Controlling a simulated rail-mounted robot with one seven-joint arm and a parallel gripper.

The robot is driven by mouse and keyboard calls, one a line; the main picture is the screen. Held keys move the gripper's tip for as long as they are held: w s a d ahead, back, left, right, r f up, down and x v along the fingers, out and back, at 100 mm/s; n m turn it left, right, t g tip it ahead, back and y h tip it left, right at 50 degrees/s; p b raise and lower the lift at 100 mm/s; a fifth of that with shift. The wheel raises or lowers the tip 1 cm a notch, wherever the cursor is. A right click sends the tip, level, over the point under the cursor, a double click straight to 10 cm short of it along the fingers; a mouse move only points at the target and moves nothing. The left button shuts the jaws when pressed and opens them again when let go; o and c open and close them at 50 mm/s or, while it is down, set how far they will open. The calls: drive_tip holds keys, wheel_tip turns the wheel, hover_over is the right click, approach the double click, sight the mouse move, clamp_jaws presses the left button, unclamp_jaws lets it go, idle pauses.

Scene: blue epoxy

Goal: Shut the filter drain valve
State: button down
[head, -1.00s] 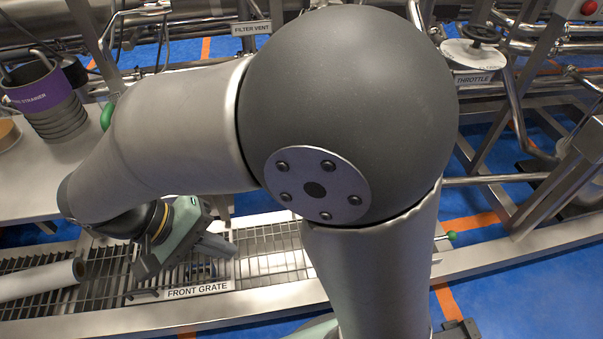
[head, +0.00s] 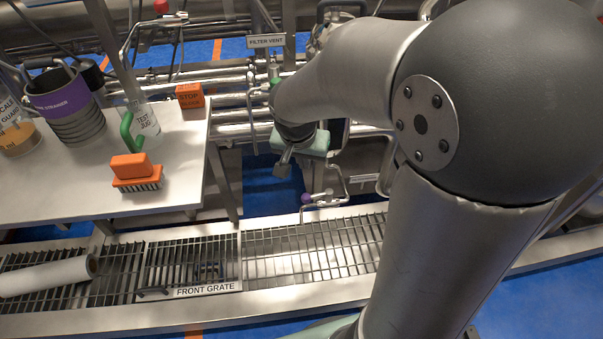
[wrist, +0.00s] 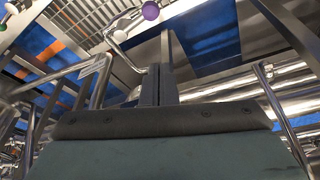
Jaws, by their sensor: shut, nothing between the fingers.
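A purple ball knob (head: 306,198) sits on a thin steel pipe just above the grate's back edge in the head view. It also shows at the top of the wrist view (wrist: 150,11). No drain label is readable, so I cannot confirm that it belongs to the filter drain valve or tell its position. My gripper (head: 283,166) is above and left of the knob, apart from it, with its fingers pointing down. In the wrist view its fingers (wrist: 159,86) are together and empty. My arm hides part of the pipework behind.
A steel table (head: 70,198) at left holds an orange brush (head: 135,170), an orange stop block (head: 190,95), a test jug (head: 145,118) and a purple-banded strainer (head: 66,103). A FILTER VENT label (head: 266,41) hangs on the pipes. A white roll (head: 45,276) lies on the grate (head: 320,245).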

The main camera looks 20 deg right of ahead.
drive_tip(key=d+b+x, duration=0.1)
drive_tip(key=b+x, duration=0.3)
drive_tip(key=x, duration=0.7)
drive_tip(key=shift+s+a+r+m+b, duration=0.1)
drive_tip(key=shift+s+a+r+b, duration=0.15)
drive_tip(key=shift+s, duration=0.25)
drive_tip(key=shift+s+a+r+m+b, duration=0.1)
drive_tip(key=shift+s+a+b, duration=0.1)
drive_tip(key=shift+s+a, duration=0.25)
drive_tip(key=shift+s+a+r+m+b, duration=0.1)
drive_tip(key=shift+s+a+r+b, duration=0.15)
drive_tip(key=shift+s, duration=0.35)
